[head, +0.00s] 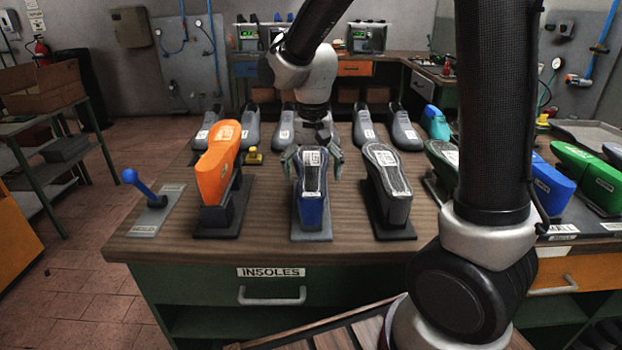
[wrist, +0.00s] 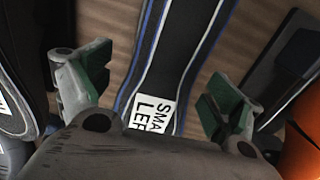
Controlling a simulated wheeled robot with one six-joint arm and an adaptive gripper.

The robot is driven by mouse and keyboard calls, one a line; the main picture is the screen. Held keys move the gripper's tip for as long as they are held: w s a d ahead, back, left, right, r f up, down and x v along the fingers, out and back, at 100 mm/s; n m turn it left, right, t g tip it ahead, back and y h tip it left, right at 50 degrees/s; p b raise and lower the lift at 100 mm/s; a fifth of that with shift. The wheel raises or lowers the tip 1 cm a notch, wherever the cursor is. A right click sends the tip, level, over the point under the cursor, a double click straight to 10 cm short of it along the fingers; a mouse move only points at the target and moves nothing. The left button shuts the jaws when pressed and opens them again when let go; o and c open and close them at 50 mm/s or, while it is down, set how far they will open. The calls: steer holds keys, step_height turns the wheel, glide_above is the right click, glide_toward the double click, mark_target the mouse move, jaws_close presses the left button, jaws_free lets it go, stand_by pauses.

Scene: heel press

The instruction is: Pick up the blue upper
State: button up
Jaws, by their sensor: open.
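The blue upper (head: 312,212) sits sole-up on a stand in the middle of the bench's front row, with a dark grey sole and a white label. My gripper (head: 313,160) is open at its far end, one finger on each side. In the wrist view, the upper (wrist: 178,48) runs as a dark grey strip with blue and white edges between the green-padded fingers of my gripper (wrist: 158,95). Gaps show on both sides of it, and part of a label reading "SMA" and "LEF" is visible. My gripper's palm hides its lower end.
An orange upper (head: 216,165) stands left of the blue one and a grey upper (head: 388,183) right of it, both close. Several grey shoe forms line the back, one being a grey last (head: 401,130). A blue-handled lever (head: 141,185) stands at the left bench end.

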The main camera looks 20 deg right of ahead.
steer(key=c, duration=1.2)
